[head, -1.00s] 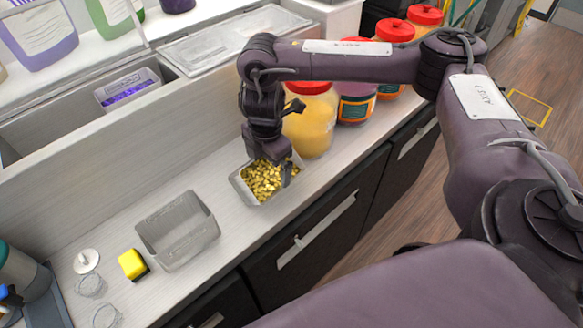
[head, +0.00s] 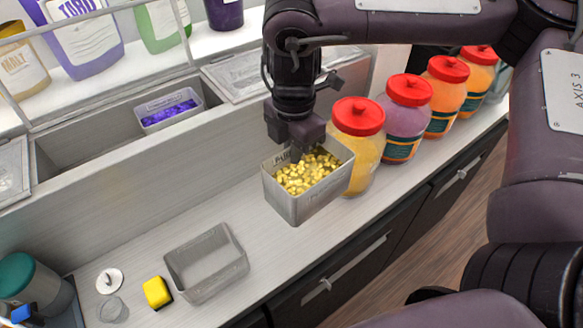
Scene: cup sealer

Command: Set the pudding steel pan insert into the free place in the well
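The steel pan insert (head: 297,205) is filled with yellow pieces. A label on its inner far wall is partly hidden, so I cannot read it in full. My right gripper (head: 296,150) is shut on the pan's far rim and holds it above the counter, nearly level. The well (head: 85,148) is a long recess behind the counter, to the left of the pan. A pan of purple pieces (head: 168,108) sits in it, with open space to its left. My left gripper is not in view.
An empty grey pan (head: 207,265), a yellow sponge (head: 157,292) and a white lid (head: 110,280) are on the counter. Red-lidded jars (head: 357,140) stand right of the held pan. A clear cover (head: 235,75) lies over the well's right part. Bottles stand on the shelf behind.

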